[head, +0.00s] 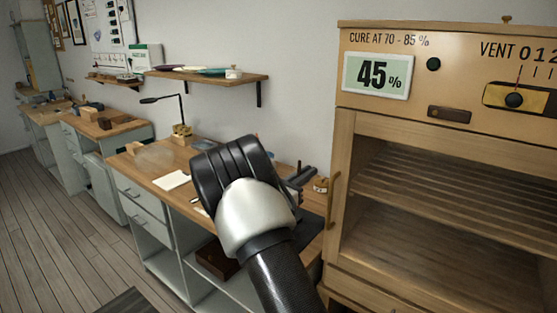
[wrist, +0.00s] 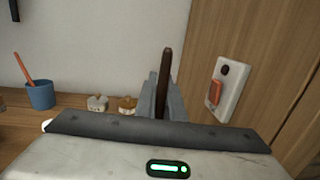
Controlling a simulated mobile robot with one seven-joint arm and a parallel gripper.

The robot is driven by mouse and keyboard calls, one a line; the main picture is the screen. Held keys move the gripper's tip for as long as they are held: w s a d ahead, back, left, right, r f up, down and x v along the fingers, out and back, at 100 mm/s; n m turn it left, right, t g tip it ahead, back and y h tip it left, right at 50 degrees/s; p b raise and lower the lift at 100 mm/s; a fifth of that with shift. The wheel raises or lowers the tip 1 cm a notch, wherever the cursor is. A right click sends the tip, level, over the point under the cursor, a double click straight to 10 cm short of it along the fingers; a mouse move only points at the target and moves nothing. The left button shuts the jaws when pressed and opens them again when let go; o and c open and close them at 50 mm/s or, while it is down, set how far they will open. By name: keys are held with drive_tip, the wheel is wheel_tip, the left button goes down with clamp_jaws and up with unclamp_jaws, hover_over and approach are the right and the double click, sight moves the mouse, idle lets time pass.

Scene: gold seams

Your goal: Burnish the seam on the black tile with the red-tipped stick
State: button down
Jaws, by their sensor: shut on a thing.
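My gripper (wrist: 164,98) is shut on a dark brown stick (wrist: 166,70), which stands nearly upright between the grey fingers in the wrist view. I see no red on the part that shows; its lower end is hidden behind the gripper body. In the head view my gripper (head: 301,178) is over the right end of the workbench, close to the wooden cabinet, partly behind my own wrist. I cannot make out the black tile or its seam in either view.
The wooden cabinet (head: 333,150) stands right of the bench (head: 140,170); its display reads 45%. In the wrist view, a white plate with a red switch (wrist: 216,92) is on a wood panel. A blue cup (wrist: 41,96) and two small jars (wrist: 97,103) (wrist: 127,104) stand left.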

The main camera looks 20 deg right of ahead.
drive_tip(key=shift+r, duration=0.3)
wheel_tip(320, 180, up, 4)
drive_tip(key=p, duration=0.3)
drive_tip(key=shift+r, duration=0.1)
idle(0.8)
drive_tip(key=n+t+p, duration=0.1)
drive_tip(key=p, duration=0.5)
approach(301, 163)
wheel_tip(301, 163, down, 4)
drive_tip(key=a, duration=0.1)
drive_tip(key=s+a+p, duration=0.2)
drive_tip(key=s+a, duration=0.1)
drive_tip(key=s, duration=0.3)
drive_tip(key=s+a+t+y+p, duration=0.1)
drive_tip(key=s+a+p, duration=0.1)
drive_tip(key=s, duration=0.4)
drive_tip(key=shift+s+a+n+y, duration=0.2)
drive_tip(key=shift+a+n+y, duration=0.1)
drive_tip(key=shift+a, duration=0.45)
